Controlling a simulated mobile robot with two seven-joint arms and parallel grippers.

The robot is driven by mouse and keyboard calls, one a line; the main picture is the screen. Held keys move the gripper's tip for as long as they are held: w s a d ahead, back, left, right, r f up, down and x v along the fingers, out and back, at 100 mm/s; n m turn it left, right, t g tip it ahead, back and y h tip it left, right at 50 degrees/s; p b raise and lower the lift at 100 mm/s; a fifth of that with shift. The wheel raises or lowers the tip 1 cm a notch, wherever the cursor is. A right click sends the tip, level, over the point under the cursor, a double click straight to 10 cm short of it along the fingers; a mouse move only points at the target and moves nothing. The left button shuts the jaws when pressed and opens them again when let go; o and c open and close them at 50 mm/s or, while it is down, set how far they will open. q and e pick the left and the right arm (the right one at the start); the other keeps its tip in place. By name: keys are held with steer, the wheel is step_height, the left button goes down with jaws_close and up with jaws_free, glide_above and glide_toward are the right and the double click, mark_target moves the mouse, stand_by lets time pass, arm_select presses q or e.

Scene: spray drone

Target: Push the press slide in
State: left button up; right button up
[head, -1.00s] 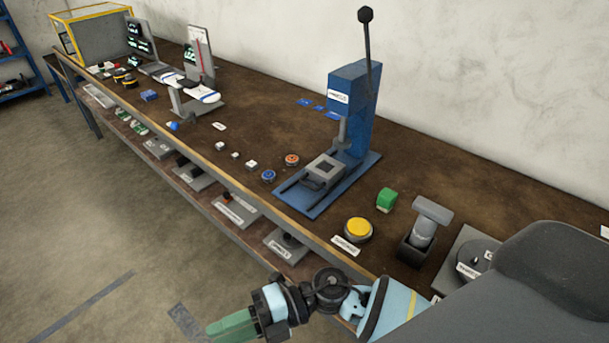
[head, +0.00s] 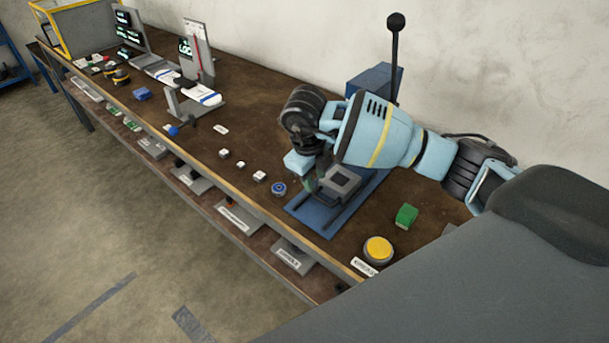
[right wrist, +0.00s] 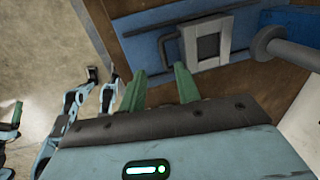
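The press (head: 372,80) is blue with a long black lever (head: 395,50); my right arm hides much of its column. The grey press slide (head: 342,182) sits out on the blue base towards the bench's front edge. The right wrist view shows the slide (right wrist: 208,44) with a square recess and a dark bar handle (right wrist: 166,50). My right gripper (head: 316,183) is over the slide's front end. Its green fingers (right wrist: 160,86) are apart and empty, just short of the handle; contact does not show. Green fingertips (right wrist: 17,113) at the wrist view's left edge may be my left gripper.
A yellow button (head: 378,249) and a green block (head: 406,215) lie right of the press. A blue round button (head: 279,188) and small white blocks (head: 259,176) lie left. The bench's yellow front edge (head: 215,178) runs close by.

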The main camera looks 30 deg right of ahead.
mark_target(319, 197)
steer(key=f, duration=0.2)
steer(key=d+f, duration=0.1)
steer(key=f, duration=0.4)
steer(key=shift+w+d, duration=0.25)
steer(key=shift+d, duration=0.05)
jaws_close()
stand_by(0.4)
